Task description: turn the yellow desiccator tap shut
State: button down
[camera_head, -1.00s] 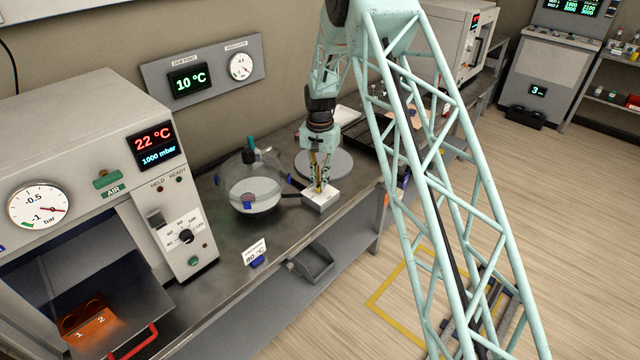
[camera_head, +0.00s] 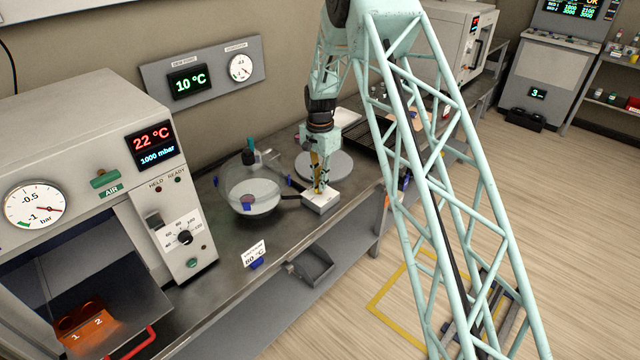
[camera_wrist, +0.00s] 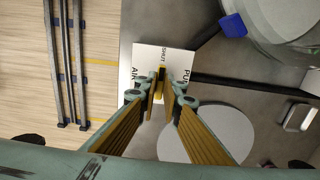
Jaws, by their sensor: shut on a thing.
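The desiccator tap is a white block (camera_head: 321,204) on the bench, at the end of a dark tube from the glass desiccator (camera_head: 252,188). In the wrist view the block (camera_wrist: 145,58) carries the words AIR at left, SHUT in the middle and PUMP at right. The yellow tap handle (camera_wrist: 162,73) stands between my fingertips, and its visible end lies toward SHUT. My gripper (camera_head: 319,186) points down over the block and is shut on the handle; it also shows in the wrist view (camera_wrist: 160,92). The fingers hide part of the handle.
A round grey plate (camera_head: 335,164) lies just behind the tap. An oven-like chamber (camera_head: 75,150) stands at left with an orange rack (camera_head: 88,325). A wall gauge (camera_head: 241,67) hangs behind. The bench's front edge is close to the block.

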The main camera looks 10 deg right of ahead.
jog(key=c, duration=2.8)
grip_release()
jog(key=shift+r, duration=0.1)
notch_tip(320, 180, up, 12)
jog(key=shift+f, duration=0.1)
